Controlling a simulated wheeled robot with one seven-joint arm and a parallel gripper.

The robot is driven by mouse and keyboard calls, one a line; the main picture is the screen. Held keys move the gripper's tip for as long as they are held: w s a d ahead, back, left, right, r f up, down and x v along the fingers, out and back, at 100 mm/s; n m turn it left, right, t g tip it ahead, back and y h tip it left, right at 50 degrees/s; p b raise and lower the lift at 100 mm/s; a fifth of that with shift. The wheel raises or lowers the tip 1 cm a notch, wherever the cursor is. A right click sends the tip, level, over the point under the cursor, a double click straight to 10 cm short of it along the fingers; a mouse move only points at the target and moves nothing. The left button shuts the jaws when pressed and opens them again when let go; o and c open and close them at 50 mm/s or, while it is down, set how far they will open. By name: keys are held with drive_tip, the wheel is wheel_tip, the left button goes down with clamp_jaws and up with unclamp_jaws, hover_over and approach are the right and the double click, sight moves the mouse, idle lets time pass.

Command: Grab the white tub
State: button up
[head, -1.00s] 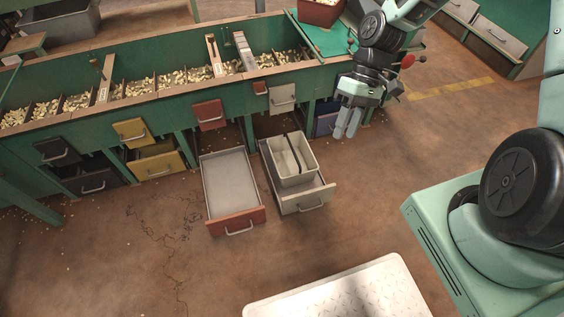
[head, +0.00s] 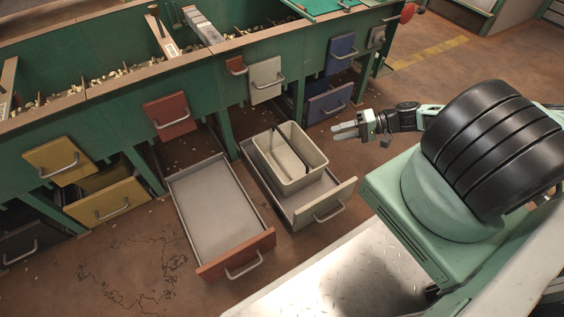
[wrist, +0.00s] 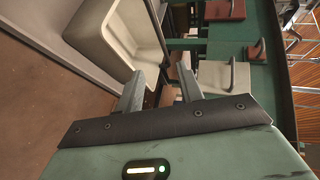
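The white tub (head: 307,180), cream-white with a dark strip across its opening, stands upright in the pulled-out white drawer (head: 335,200). In the wrist view the tub (wrist: 97,30) fills the upper left, ahead of the fingers, only partly in frame. My gripper (head: 338,130) is to the right of the tub in the head view, fingers pointing left towards it, apart from it. In the wrist view my gripper (wrist: 160,73) shows its two fingers spread with a gap and nothing held between them.
A pulled-out red drawer (head: 210,215), empty, is left of the white one. The green bench (head: 215,85) with nut hoppers stands behind, with white (head: 266,78) and blue (head: 341,52) hopper fronts above. Open floor (head: 120,270) lies in front of the drawers.

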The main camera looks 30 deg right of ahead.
drive_tip(key=b, duration=0.4)
approach(289, 142)
drive_tip(key=a+f, duration=0.1)
drive_tip(key=w+a+f, duration=0.1)
drive_tip(key=a, duration=0.1)
drive_tip(key=shift+w+f, duration=0.15)
drive_tip(key=b+x, duration=0.4)
drive_tip(key=x, duration=0.2)
drive_tip(key=shift+w+a, duration=0.1)
drive_tip(key=shift+w, duration=0.1)
clamp_jaws()
